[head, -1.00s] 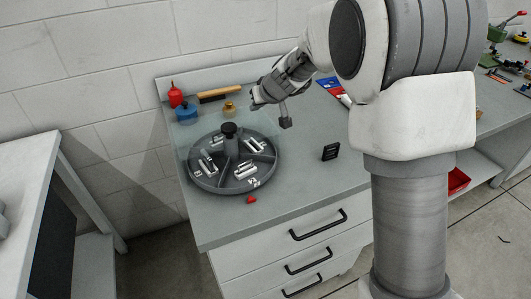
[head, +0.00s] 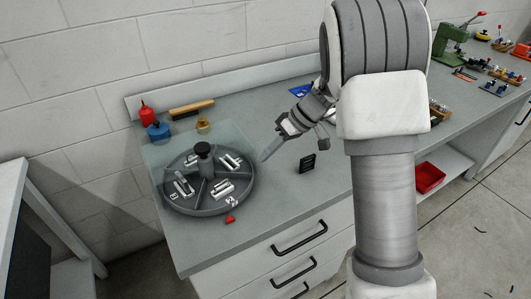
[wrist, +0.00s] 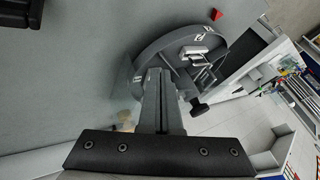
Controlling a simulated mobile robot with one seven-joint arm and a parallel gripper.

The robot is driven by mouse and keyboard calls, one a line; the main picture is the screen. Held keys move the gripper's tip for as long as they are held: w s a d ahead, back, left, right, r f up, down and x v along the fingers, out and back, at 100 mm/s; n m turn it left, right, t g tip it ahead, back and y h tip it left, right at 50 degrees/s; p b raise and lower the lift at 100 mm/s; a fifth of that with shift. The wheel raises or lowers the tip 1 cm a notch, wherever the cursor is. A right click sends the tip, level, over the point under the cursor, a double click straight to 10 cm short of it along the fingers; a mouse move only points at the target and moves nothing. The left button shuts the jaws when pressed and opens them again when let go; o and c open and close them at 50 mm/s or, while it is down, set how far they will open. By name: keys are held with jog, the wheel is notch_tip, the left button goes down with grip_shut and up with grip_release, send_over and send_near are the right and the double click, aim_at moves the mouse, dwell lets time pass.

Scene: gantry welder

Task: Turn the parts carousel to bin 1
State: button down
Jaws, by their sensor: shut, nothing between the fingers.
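The parts carousel (head: 190,209) is a round dark grey tray with divided bins, metal parts in them and a black centre knob (head: 203,149). It stands on the left part of the grey bench. White labels mark its rim; one faces the red pointer (head: 230,220) on the bench at its front, but I cannot read its number surely. My gripper (head: 265,159) is shut and empty, fingers pointing down and left, just right of the carousel. In the wrist view my gripper (wrist: 154,74) overlaps the carousel rim (wrist: 140,62) and hides part of the tray; contact is unclear.
A red bottle (head: 147,114), blue container (head: 159,132), brass piece (head: 203,126) and brush (head: 192,109) stand behind the carousel. A small black block (head: 308,163) stands to its right. The bench between them is mostly clear. Drawers with black handles lie below.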

aim_at(242, 185)
jog(key=x, duration=0.6)
jog(key=shift+f, duration=0.1)
jog(key=s+a, duration=0.1)
jog(key=a, duration=0.1)
jog(key=shift+s+a+f, duration=0.15)
jog(key=shift+s+a, duration=0.2)
jog(key=shift+s, duration=0.05)
jog(key=shift+s+a, duration=0.3)
jog(key=shift+a, duration=0.15)
